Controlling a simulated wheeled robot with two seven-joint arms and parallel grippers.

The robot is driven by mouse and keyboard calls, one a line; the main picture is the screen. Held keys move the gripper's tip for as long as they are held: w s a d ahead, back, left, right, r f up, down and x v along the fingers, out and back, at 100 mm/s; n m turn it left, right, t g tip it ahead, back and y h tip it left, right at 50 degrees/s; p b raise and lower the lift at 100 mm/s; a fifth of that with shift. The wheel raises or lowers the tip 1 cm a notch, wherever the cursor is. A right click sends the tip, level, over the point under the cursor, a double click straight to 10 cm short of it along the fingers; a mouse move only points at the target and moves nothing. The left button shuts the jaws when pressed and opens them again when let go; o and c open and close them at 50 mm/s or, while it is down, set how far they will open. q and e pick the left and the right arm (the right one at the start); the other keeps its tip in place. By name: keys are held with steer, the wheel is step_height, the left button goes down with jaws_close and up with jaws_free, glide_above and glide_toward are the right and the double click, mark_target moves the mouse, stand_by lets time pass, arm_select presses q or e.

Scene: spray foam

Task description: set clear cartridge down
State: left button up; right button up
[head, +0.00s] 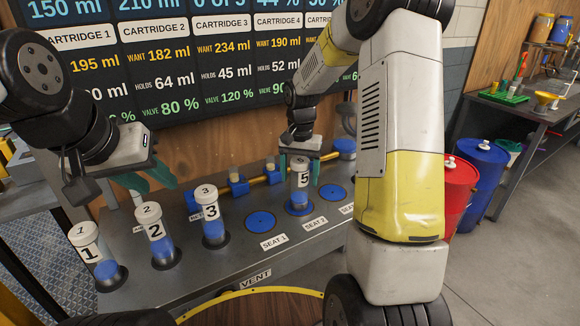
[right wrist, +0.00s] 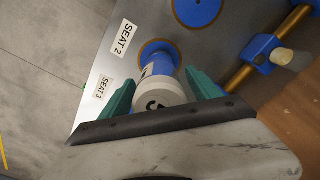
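The clear cartridge marked 5 (head: 300,181), with a white cap and blue contents, stands upright on the blue disc of the seat labelled SEAT 2 (head: 315,222). My right gripper (head: 300,168) is around its upper part, with green fingers apart and a small gap on each side in the head view. In the right wrist view the cartridge (right wrist: 160,93) is between the fingers (right wrist: 163,88), its base on the disc. My left gripper (head: 118,176) is open and empty above and behind cartridges 1 (head: 90,245) and 2 (head: 154,232).
Cartridge 3 (head: 210,215) stands in the same row. Seat 1 (head: 260,222) and the disc to the right (head: 333,192) are bare. A brass pipe with blue valves (head: 238,185) runs behind. Red (head: 458,185) and blue (head: 484,160) drums stand at the right.

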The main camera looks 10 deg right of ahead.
step_height(320, 180, up, 12)
steer(key=shift+r, duration=0.15)
steer(key=s+a+r+n+t+y, duration=0.1)
steer(key=s+r+n+t, duration=0.1)
steer(key=s, duration=1)
steer(key=s+a+r+n+t+y, duration=0.1)
steer(key=s+r+n+t, duration=0.2)
steer(key=s, duration=0.9)
steer(key=shift+s+r+n+t, duration=0.15)
steer(key=shift+r+n+t, duration=0.15)
steer(key=shift+r+t, duration=0.5)
steer(key=shift+a+r, duration=0.1)
steer(key=shift+r, duration=0.05)
steer(key=shift+c, duration=0.2)
